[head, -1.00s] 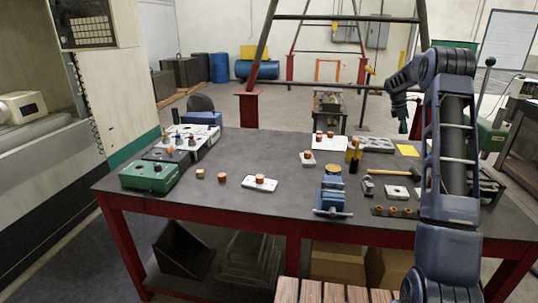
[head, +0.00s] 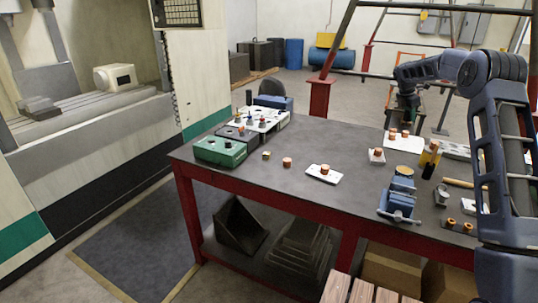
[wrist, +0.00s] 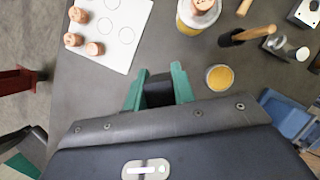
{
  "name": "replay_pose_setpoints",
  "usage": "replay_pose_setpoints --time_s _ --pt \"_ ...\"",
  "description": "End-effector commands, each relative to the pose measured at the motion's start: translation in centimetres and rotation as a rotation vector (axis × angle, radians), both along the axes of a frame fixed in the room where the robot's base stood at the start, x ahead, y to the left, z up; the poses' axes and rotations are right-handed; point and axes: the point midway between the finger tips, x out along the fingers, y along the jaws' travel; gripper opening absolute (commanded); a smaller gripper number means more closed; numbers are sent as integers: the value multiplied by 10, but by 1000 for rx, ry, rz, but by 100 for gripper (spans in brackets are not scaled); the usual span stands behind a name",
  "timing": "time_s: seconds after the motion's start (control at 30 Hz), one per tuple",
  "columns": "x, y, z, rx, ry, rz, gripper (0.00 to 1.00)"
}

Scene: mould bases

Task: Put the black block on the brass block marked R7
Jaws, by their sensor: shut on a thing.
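My gripper (wrist: 158,90) has green fingers, shut on a black block (wrist: 158,91) in the wrist view. It holds the block above the dark table. In the head view my gripper (head: 413,112) hangs over the table's far right part; the block cannot be made out there. A small brass-coloured block (head: 267,155) stands on the table beside the green box, far to the left of my gripper. No R7 mark can be read on it, and other markings are too small to read.
A white plate with copper pieces (wrist: 122,40) lies close to my gripper. A white tray (head: 324,175) holds a copper piece. The green box (head: 220,151) is at left.

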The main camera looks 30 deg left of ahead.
Motion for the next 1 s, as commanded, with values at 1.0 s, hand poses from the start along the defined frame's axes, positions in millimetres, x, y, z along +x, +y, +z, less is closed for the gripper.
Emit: replay_pose_setpoints --time_s 1.0 --pt "-138 422 14 2 -2 891 0"
